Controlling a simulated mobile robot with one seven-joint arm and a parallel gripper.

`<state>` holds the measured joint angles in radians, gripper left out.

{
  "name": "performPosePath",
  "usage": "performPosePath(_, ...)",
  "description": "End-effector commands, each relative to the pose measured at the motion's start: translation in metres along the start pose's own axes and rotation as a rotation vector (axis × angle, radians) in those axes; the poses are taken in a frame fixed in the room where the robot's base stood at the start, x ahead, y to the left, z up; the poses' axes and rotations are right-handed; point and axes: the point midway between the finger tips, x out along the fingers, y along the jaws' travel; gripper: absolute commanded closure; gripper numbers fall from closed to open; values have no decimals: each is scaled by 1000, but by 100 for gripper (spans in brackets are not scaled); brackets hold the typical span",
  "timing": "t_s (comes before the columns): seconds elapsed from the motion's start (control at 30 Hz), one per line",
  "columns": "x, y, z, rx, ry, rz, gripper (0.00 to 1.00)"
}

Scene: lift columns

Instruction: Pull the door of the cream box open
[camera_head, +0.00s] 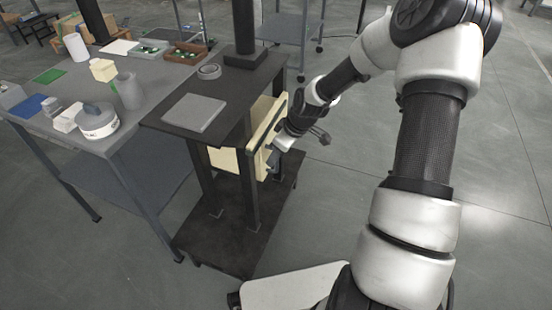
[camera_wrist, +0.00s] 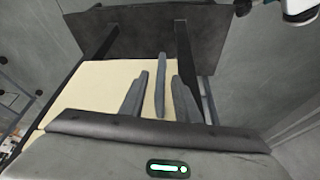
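The cream box (camera_head: 224,160) sits under the black top of a dark stand, partly hidden by the stand's posts. Its cream door (camera_head: 262,122) is on the right side, facing my arm; whether it is ajar I cannot tell. The wrist view shows a broad cream face (camera_wrist: 92,88) with a slim grey upright bar (camera_wrist: 161,84), which looks like the handle. My gripper (camera_head: 276,146) is at this side of the box. In the wrist view my gripper (camera_wrist: 159,78) has its fingers apart, one on each side of the bar, with gaps showing.
A grey table (camera_head: 155,100) with several items stands at the left. The floor (camera_head: 500,160) to the right is clear around my arm.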

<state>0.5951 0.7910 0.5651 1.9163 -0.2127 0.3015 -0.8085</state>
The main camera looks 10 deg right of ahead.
Motion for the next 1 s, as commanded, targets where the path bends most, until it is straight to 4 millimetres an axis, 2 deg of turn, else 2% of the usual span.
performPosePath(0.1,6,0,0,-2,0,0,71)
performPosePath(0.37,6,0,0,-1,0,0,71)
performPosePath(0.53,6,0,0,-1,0,0,99)
performPosePath(1.0,1,4,7,-28,0,-14,100)
